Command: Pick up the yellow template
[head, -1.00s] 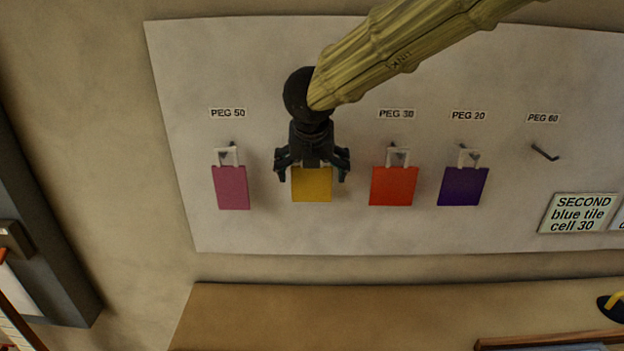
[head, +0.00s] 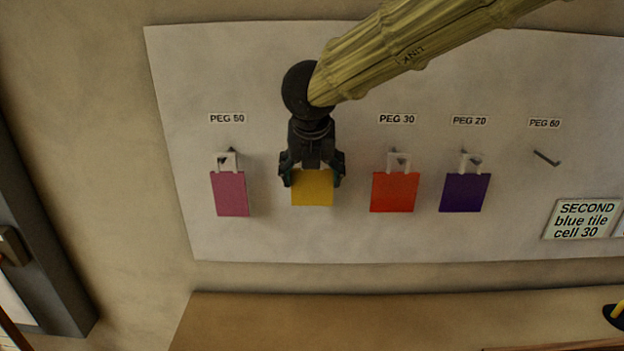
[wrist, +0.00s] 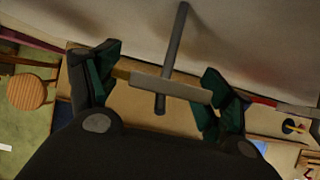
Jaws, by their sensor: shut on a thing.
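The yellow template (head: 312,188) is upright in front of the white board, between the pink and red ones. My gripper (head: 312,170) is over its upper part and hides its handle in the head view. In the wrist view my gripper (wrist: 161,88) is shut on the template's pale handle bar (wrist: 185,91), with one finger at each end. A grey peg (wrist: 177,45) sticks out from the board and crosses the handle bar. The yellow sheet is mostly hidden in the wrist view.
A pink template (head: 230,194) hangs on the left; red (head: 394,192) and purple (head: 465,193) ones hang on the right. Peg 60 (head: 546,158) is empty. A brown surface (head: 400,315) lies below the board. A round stool (wrist: 27,92) shows in the wrist view.

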